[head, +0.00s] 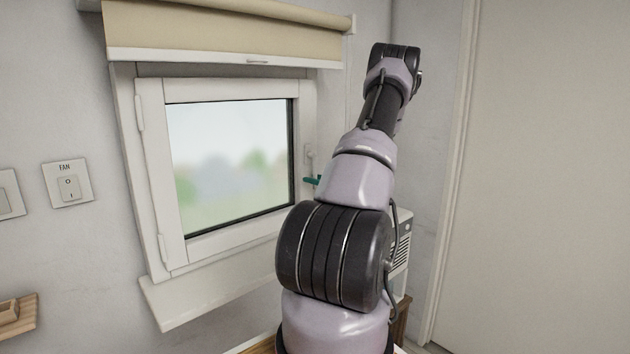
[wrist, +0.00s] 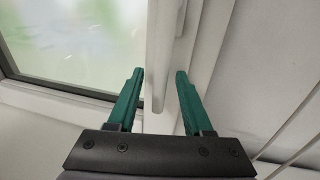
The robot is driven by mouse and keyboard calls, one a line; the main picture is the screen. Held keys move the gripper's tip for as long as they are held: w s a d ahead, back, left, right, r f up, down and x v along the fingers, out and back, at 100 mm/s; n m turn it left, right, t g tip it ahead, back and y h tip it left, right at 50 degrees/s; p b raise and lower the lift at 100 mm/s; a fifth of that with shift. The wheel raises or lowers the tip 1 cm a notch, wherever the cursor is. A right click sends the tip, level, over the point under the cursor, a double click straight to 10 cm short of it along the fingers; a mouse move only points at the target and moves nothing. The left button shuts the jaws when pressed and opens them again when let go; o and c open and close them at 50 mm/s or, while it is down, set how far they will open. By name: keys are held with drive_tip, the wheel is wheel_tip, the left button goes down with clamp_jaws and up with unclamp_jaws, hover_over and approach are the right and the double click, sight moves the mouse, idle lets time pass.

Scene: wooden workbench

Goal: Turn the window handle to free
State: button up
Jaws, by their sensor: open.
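The white window handle (wrist: 159,60) is a pale bar that runs down the picture in the wrist view, its free end low between my fingers. In the head view only a small pale part of the handle (head: 309,156) shows at the right side of the window frame (head: 157,170). My gripper (wrist: 160,76) has green fingers, open, one on each side of the handle, with a visible gap at both sides in the picture. In the head view my arm hides most of the gripper; only a bit of green (head: 313,181) shows. The window sash looks closed.
A beige roller blind (head: 225,35) hangs above the window, and a sill (head: 205,290) juts out below. A fan switch (head: 68,184) is on the wall at left. A vented white box (head: 402,245) stands behind my arm, near the right wall.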

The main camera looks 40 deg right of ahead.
clamp_jaws()
idle(1.4)
